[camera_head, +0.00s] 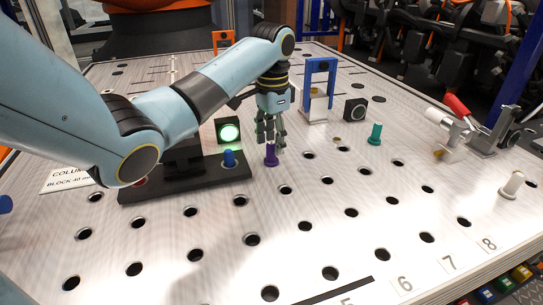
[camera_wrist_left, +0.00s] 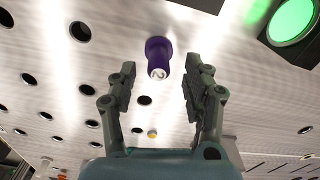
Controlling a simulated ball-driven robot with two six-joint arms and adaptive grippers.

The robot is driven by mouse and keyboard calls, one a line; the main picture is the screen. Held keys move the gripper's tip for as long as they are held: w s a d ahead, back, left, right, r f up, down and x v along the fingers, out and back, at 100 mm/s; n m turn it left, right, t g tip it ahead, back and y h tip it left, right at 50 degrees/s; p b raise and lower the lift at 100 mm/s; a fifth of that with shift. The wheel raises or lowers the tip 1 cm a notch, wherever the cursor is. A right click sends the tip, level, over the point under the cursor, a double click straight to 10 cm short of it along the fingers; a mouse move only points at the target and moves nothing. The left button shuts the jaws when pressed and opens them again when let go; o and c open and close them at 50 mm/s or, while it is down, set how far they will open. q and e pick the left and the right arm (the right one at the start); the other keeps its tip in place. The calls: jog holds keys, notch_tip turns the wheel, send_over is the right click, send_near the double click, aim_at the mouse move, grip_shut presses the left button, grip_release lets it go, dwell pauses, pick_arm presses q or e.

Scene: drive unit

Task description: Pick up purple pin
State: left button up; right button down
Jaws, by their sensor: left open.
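The purple pin (camera_head: 271,157) stands upright in the perforated plate, near the middle of the head view. My left gripper (camera_head: 270,143) is right above it, pointing down, with its fingers around or just over the pin's top; the head view does not show which. In the left wrist view the purple pin (camera_wrist_left: 158,52) shows between and just beyond the tips of the open left gripper (camera_wrist_left: 161,70). Neither finger appears to touch it. My right gripper is not in view.
A blue pin (camera_head: 229,158) stands on a black block left of the purple pin, by a lit green button (camera_head: 229,133). A teal pin (camera_head: 375,134), a white pin (camera_head: 512,184) and a red-handled clamp (camera_head: 458,108) stand right. The front plate is mostly clear, with holes.

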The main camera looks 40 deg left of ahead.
aim_at(271, 158)
pick_arm(q)
jog(key=shift+s+f, duration=0.2)
jog(key=shift+f, duration=1.5)
jog(key=shift+c, duration=0.3)
jog(key=shift+d, duration=0.1)
grip_shut()
